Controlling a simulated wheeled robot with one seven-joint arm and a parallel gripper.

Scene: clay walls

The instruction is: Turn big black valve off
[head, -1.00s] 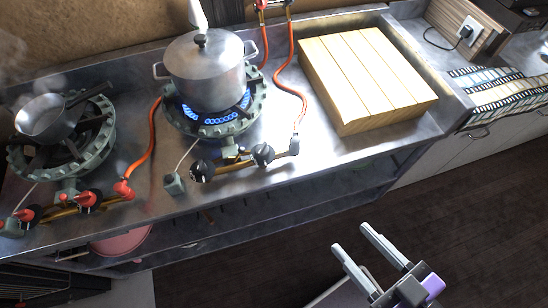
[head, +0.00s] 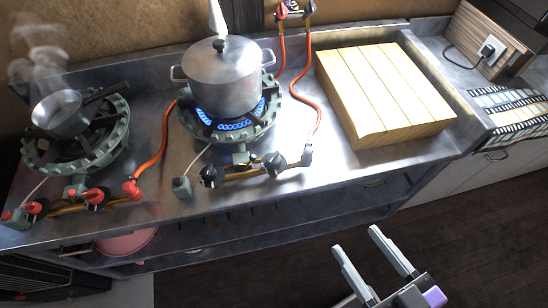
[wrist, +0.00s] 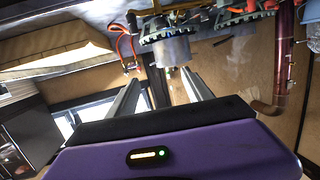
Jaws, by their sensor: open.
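Two black valve knobs sit on the brass gas pipe in front of the lit burner: a left one (head: 209,176) and a right one (head: 274,162). I cannot tell for sure which is bigger. Blue flame (head: 232,122) burns under the steel pot (head: 222,82) behind them. My gripper (head: 356,240) is open and empty, over the floor in front of the counter, to the right of and apart from both knobs. In the wrist view, its fingers (wrist: 160,80) point toward the counter area, and I cannot make out the knobs there.
A left burner (head: 80,148) carries a steaming saucepan (head: 62,114), with red valves (head: 97,196) in front. Orange hoses (head: 317,95) run beside the pot. A wooden slatted board (head: 385,92) fills the counter's right. The dark floor (head: 300,270) before the counter is clear.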

